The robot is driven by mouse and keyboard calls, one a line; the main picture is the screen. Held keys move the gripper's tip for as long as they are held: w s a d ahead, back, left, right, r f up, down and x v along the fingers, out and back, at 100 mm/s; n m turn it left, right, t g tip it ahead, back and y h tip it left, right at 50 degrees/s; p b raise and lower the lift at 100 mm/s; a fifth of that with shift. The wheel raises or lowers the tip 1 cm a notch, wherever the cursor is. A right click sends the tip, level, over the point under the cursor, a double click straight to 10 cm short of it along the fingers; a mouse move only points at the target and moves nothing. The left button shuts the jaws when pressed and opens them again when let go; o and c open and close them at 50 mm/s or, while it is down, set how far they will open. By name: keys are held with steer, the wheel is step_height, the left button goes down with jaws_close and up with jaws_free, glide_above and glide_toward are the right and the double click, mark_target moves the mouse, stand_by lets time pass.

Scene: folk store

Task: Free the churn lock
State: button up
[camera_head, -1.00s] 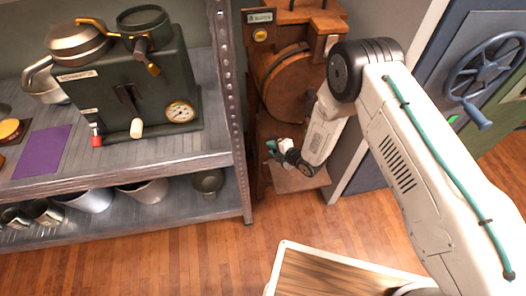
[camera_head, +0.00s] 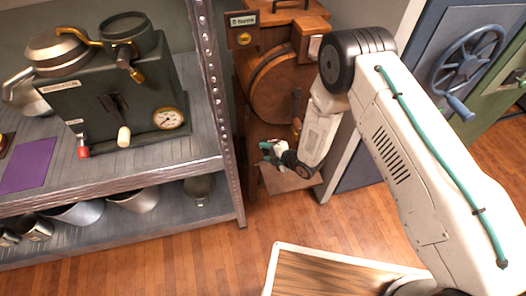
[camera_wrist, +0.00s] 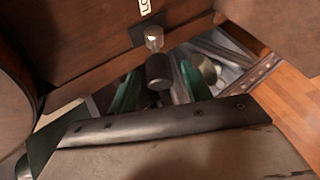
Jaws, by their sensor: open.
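The wooden churn (camera_head: 270,92), with a round drum, stands between the shelf and the blue safe in the head view. In the wrist view a dark knob (camera_wrist: 158,72) on a short light shaft sticks out of the churn's wooden face, below a small white label (camera_wrist: 145,7). It appears to be the lock. My gripper (camera_head: 274,152) is low in front of the churn in the head view. In the wrist view its teal fingers (camera_wrist: 128,93) are open and seem to stand either side of the knob. I cannot tell whether they touch it.
A metal shelf (camera_head: 110,172) on the left carries a dark machine (camera_head: 115,95) with levers and a gauge. A blue safe (camera_head: 440,75) with a wheel is on the right. A wood-topped tray or table (camera_head: 320,275) is at the front. Wooden floor (camera_head: 170,250) lies clear between.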

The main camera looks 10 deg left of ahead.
steer(key=shift+v, duration=2.5)
